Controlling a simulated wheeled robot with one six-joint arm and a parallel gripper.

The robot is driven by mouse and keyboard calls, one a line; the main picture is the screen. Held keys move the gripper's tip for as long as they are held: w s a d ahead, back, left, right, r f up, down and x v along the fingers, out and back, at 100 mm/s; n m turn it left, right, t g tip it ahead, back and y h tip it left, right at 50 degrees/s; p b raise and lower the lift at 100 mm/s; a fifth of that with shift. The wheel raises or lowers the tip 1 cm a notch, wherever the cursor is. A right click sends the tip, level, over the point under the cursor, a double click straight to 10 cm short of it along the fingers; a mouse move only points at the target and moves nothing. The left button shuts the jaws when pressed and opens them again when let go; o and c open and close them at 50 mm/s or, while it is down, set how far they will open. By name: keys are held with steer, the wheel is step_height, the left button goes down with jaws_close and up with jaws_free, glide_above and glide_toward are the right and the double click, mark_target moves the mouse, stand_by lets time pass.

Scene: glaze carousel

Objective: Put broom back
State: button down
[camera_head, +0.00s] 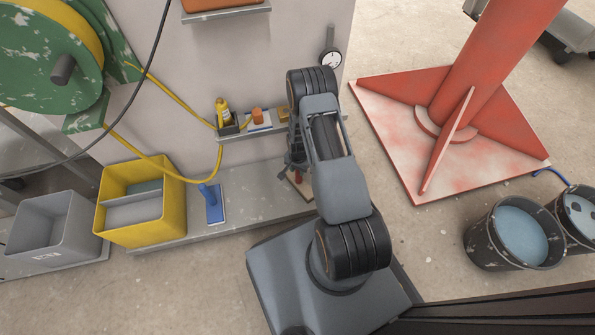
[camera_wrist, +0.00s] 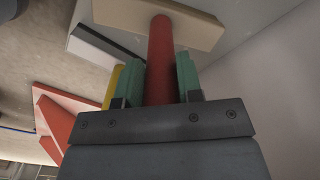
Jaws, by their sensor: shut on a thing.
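The broom shows in the wrist view as a red handle (camera_wrist: 160,60) joined to a beige block (camera_wrist: 190,22) at its far end. My gripper (camera_wrist: 157,82) has its green finger pads on either side of the red handle and is shut on it. In the head view, my gripper (camera_head: 295,163) is mostly hidden behind my arm, just above the right end of the low grey ledge (camera_head: 255,190). A small red part of the broom (camera_head: 298,179) shows there. I cannot tell whether the broom touches the ledge.
A small wall shelf (camera_head: 262,132) holds a yellow bottle (camera_head: 223,112) and small items. A blue tool (camera_head: 212,203) and a divided yellow bin (camera_head: 140,205) stand left, beside a grey bin (camera_head: 58,232). A red column base (camera_head: 445,135) and buckets (camera_head: 514,234) are right.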

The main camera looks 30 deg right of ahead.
steer(key=shift+d+f, duration=0.1)
steer(key=shift+f, duration=0.15)
steer(key=shift+f, duration=0.15)
steer(key=c, duration=0.8)
jaws_free()
